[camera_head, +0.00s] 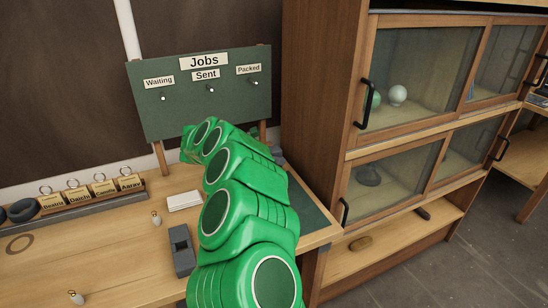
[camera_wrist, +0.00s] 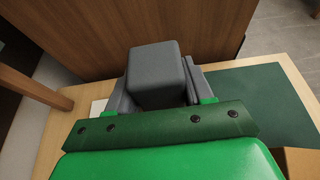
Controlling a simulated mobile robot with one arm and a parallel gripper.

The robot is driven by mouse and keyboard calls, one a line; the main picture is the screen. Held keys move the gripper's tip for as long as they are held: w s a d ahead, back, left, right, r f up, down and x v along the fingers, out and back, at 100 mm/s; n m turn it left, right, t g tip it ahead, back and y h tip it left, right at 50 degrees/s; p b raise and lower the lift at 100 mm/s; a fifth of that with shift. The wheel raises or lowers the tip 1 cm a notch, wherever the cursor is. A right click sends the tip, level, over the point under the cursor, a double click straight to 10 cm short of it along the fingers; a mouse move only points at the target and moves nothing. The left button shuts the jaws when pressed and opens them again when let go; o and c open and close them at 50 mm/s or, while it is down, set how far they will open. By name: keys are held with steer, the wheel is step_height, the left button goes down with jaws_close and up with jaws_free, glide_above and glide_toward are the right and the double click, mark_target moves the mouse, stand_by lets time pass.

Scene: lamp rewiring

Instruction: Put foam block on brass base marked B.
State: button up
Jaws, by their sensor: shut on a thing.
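A dark grey block, which I take to be the foam block (camera_wrist: 153,65), sits between the fingers of my gripper (camera_wrist: 158,92) in the wrist view. My gripper is shut on it and holds it near the wooden cabinet side, over the back of the workbench. In the head view my green arm hides most of the gripper and block. I cannot make out a brass base marked B in either view. A dark, base-like object (camera_head: 368,175) stands behind the lower cabinet glass; its marking is not readable.
The wooden cabinet (camera_head: 320,90) with glass doors stands right of the bench. A green Jobs board (camera_head: 170,117) stands at the back. A green mat (camera_wrist: 262,100) lies on the bench.

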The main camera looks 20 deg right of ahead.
steer(key=shift+f, duration=0.1)
steer(key=o, duration=1)
steer(key=v, duration=1.2)
